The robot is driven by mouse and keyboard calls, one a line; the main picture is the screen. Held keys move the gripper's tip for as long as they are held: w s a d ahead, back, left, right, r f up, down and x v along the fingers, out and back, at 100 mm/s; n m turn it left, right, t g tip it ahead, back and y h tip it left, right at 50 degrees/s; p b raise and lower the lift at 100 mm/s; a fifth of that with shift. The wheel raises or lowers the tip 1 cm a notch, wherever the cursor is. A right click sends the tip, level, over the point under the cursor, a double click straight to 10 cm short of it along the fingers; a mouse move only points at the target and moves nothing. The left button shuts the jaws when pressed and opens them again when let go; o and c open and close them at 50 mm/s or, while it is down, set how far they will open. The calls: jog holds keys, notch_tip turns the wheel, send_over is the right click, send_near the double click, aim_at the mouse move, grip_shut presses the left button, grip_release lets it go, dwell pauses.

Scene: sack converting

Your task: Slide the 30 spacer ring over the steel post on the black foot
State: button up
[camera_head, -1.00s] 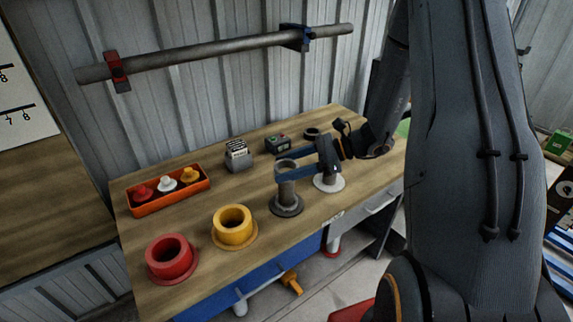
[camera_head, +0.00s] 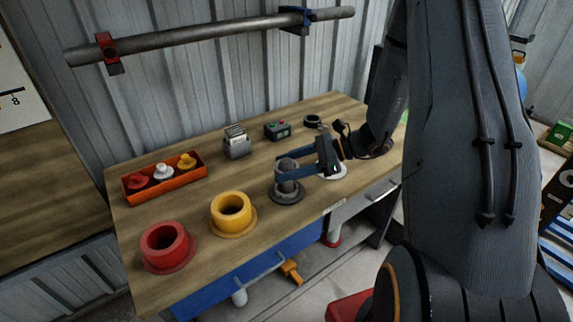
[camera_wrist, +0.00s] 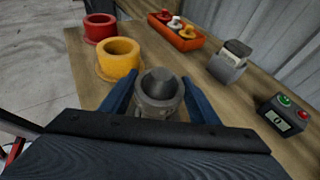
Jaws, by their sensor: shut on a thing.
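The spacer ring is grey, and in the wrist view the ring (camera_wrist: 147,103) sits between my two blue fingers. The dark round top of the steel post (camera_wrist: 160,81) shows inside it, so the ring is around the post. In the head view the post (camera_head: 288,164) stands upright on its dark round foot (camera_head: 286,196), its domed top showing between the fingers. My gripper (camera_head: 283,170) is shut on the ring around the post. The fingers partly hide the ring; whether it touches the foot I cannot tell. No number is readable on it.
A yellow flanged ring (camera_head: 232,213) and a red one (camera_head: 166,247) stand left along the front edge. An orange tray (camera_head: 166,194) with small knobs, a grey card holder (camera_head: 237,147) and a button box (camera_head: 277,130) stand behind.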

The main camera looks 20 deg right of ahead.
jog(key=shift+f+b, duration=0.55)
jog(key=shift+f, duration=0.5)
jog(key=o, duration=1.5)
jog(key=shift+c, duration=0.2)
jog(key=shift+f, duration=0.1)
jog(key=shift+d, duration=0.1)
jog(key=b+v, duration=0.1)
jog(key=v, duration=0.6)
jog(key=shift+d+b, duration=0.25)
jog(key=shift+b, duration=0.15)
